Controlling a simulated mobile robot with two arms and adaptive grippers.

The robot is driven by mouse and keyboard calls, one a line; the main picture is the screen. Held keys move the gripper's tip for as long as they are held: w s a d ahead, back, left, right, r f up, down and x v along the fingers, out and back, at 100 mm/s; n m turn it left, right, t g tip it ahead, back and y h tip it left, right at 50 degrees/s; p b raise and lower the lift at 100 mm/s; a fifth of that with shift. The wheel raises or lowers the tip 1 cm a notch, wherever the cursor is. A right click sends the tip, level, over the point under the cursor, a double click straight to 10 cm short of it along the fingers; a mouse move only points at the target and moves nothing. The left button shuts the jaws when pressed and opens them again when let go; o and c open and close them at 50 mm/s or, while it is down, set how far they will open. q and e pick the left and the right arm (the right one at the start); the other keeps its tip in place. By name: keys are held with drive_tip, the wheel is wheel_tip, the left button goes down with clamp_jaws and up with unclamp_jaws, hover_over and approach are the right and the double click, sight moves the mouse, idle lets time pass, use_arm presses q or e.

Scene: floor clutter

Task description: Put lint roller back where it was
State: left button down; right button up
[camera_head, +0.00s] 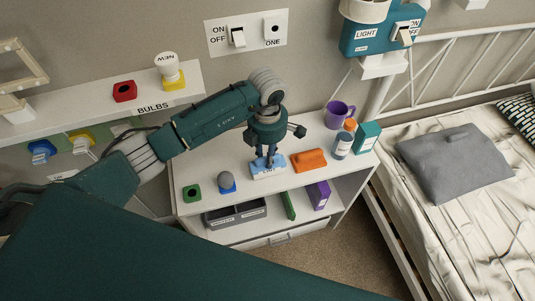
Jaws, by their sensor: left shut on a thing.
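My left gripper (270,156) points down over the middle of the white bedside shelf unit and is shut on a small light-blue thing, which I take to be the lint roller (260,162). The fingers hide part of it. It is at a small white labelled holder (268,174) on the top; the label is too small to read. I cannot tell whether the roller rests in the holder or is held just above it. My right gripper is not in view.
On the top (208,177) are a green block (192,192), a grey ball on a blue base (227,181), an orange cloth (309,160), a purple mug (339,114), a bottle (343,143) and a teal box (367,137). The bed (470,220) stands right.

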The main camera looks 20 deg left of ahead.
use_arm(q)
drive_tip(key=shift+f, duration=0.1)
drive_tip(key=c, duration=1.5)
unclamp_jaws()
drive_tip(key=shift+r, duration=0.5)
wheel_tip(320, 180, up, 11)
drive_tip(key=b, duration=0.2)
drive_tip(key=shift+r+b, duration=0.15)
drive_tip(key=shift+b, duration=0.25)
